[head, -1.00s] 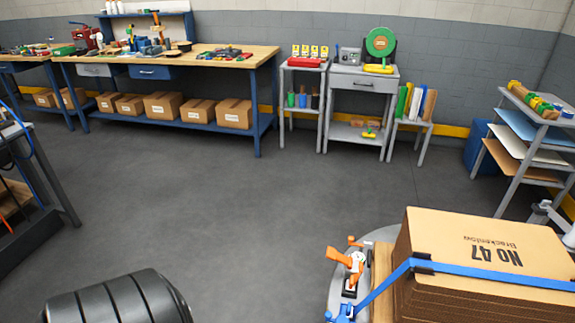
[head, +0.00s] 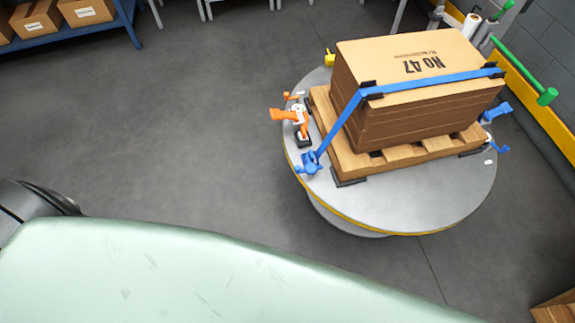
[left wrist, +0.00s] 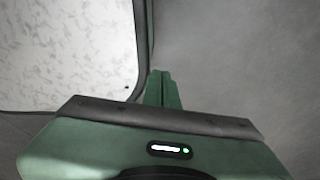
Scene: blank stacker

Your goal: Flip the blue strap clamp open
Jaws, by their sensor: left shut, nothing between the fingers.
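The blue strap clamp (head: 312,162) sits on the round grey turntable (head: 440,205), at the left front of the wooden pallet. The blue strap (head: 430,80) runs from it up over the stack of cardboard blanks (head: 420,105) and down the right side. More blue hardware (head: 497,110) shows at the far right of the stack. The clamp's lever position is too small to tell. My left gripper (left wrist: 163,88) shows only in the left wrist view. It is shut and empty, with plain grey beyond its fingers and no clamp in sight. My right gripper is not in view.
An orange toggle clamp (head: 298,118) stands just behind the blue one on the turntable. The wooden pallet (head: 345,160) lies under the stack. A yellow rail and green bar (head: 547,97) are at right. The floor left of the turntable is clear.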

